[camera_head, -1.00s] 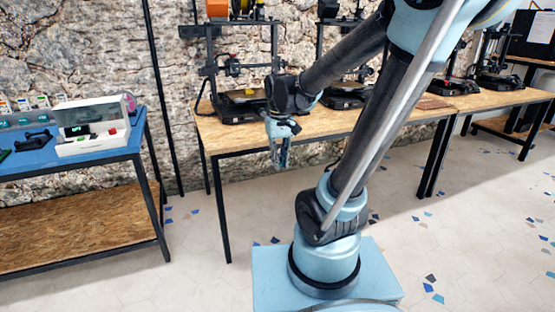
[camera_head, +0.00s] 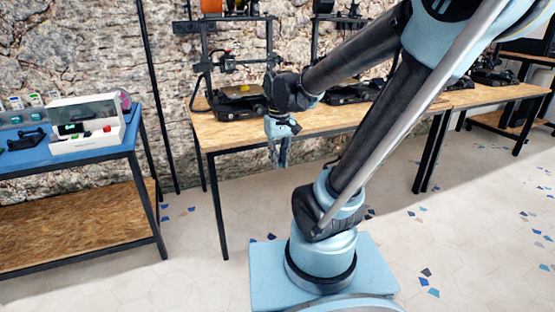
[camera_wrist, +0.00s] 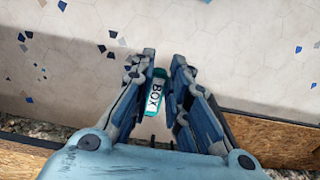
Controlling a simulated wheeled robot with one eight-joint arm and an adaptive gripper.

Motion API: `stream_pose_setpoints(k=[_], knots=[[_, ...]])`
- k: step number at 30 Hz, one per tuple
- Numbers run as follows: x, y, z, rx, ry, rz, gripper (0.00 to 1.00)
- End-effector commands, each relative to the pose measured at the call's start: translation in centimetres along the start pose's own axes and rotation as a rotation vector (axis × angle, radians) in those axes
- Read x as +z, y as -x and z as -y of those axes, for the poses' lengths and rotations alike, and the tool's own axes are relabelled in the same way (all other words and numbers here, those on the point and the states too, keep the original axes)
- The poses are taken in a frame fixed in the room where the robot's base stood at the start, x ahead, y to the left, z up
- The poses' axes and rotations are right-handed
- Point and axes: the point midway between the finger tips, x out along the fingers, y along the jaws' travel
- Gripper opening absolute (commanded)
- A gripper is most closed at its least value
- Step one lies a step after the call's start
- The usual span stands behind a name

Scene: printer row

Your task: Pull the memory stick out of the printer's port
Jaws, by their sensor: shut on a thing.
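My gripper (camera_head: 279,160) hangs pointing down in front of the printer table's edge, above open floor. In the wrist view my gripper (camera_wrist: 162,66) is shut on a small teal memory stick (camera_wrist: 157,82) with a white label reading "BOX" and a partly hidden mark. The stick sits between the two blue fingers, with only floor behind it, apart from any printer. The nearest printer (camera_head: 237,103) stands on the table behind and to the left of my gripper. I cannot make out its port.
The wooden printer table (camera_head: 222,139) holds other printers to the right. Tiled floor lies between the bench and printer table.

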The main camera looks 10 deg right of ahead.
Motion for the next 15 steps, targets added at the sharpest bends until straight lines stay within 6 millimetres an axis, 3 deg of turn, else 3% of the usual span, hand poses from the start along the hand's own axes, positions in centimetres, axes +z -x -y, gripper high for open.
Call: stream_pose_setpoints(k=[15], knots=[[0.4, 1.2, 0.0, 0.000, 0.001, 0.000, 0.00]])
